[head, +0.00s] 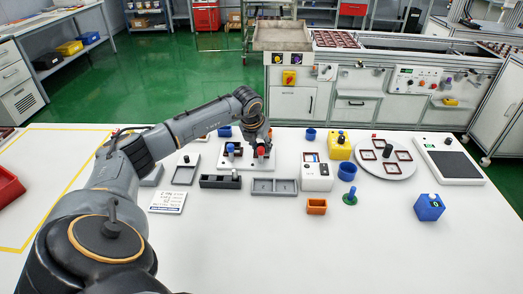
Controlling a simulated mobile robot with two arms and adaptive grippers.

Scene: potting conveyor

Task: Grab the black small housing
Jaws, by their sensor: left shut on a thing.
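My left gripper (262,143) reaches down over a white fixture plate (248,166) in the middle of the table. It is shut on a small dark part with a red top (261,152); the fingers hide much of it. Beside it on the same plate is a similar dark part with a blue top (230,148). I cannot tell at this size whether either is the black small housing. A long black tray (220,182) lies in front of the plate, with small dark pieces in it. My right gripper is not in view.
Right of the plate stand a white box device (316,180), a yellow box (340,149) and a round grey plate (372,166) with several framed squares.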

